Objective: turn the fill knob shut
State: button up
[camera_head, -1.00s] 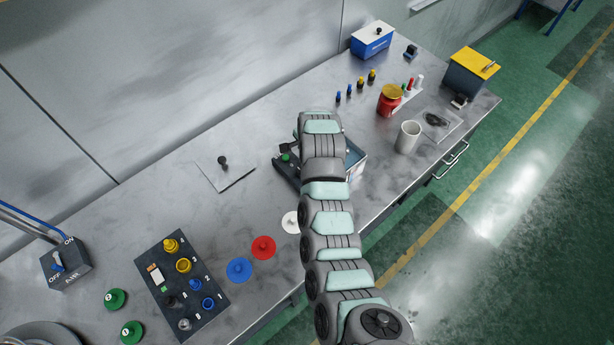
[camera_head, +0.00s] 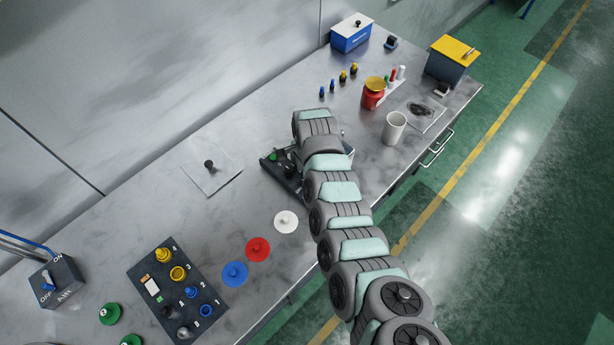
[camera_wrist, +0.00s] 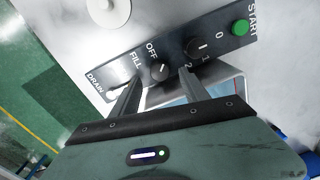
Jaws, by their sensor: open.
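The dark control panel (camera_head: 268,166) lies on the bench, partly covered by my arm in the head view. In the wrist view the panel (camera_wrist: 216,46) carries FILL, OFF, DRAIN and START labels. The round black fill knob (camera_wrist: 160,73) sits beside FILL and OFF; a small light mark shows on it, but its exact direction is hard to tell. My gripper (camera_wrist: 160,76) is open, with one finger on each side of the fill knob. Whether either finger touches it cannot be told. My arm hides the gripper in the head view.
A second black knob (camera_wrist: 195,48) marked 0, 1, 2 is close beside the right finger. The green START button (camera_wrist: 240,27) is farther right. A white disc (camera_head: 286,222), a mug (camera_head: 395,128) and a red jar (camera_head: 373,94) stand around the panel.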

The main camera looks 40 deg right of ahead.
jog(key=shift+f, duration=1.75)
grip_shut()
